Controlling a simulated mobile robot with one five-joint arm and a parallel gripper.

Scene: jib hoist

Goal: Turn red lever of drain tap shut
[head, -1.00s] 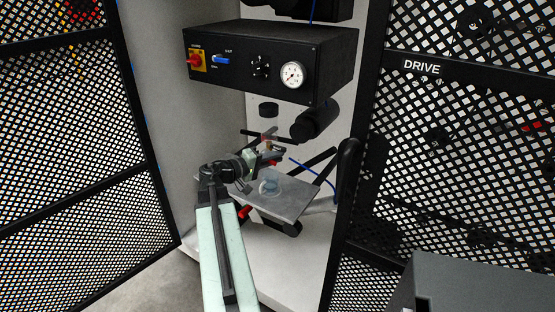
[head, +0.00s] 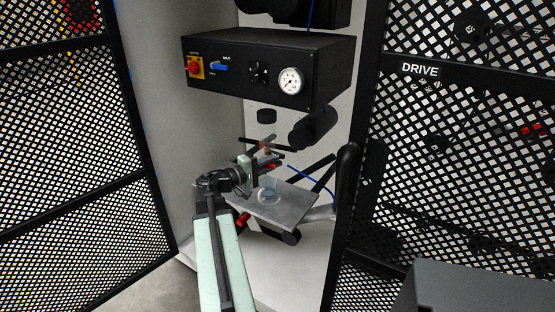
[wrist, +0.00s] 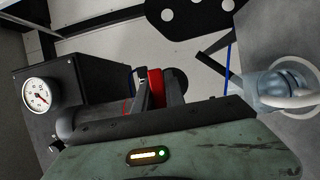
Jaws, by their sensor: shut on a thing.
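The red lever (wrist: 156,86) of the drain tap shows in the wrist view as a bright red piece between the dark fingers of my gripper (wrist: 154,92). The gripper is shut on it. In the head view my gripper (head: 266,164) reaches in under the black control box, just above the grey tray. There the lever and tap are small and mostly hidden by the fingers, so the lever's exact angle cannot be told.
The black control box (head: 270,68) with a gauge hangs above. A clear cup (head: 269,188) stands on the grey tray (head: 290,208), close to my gripper. A second red handle (head: 243,219) sits below the tray. Mesh panels (head: 75,140) flank the opening on both sides.

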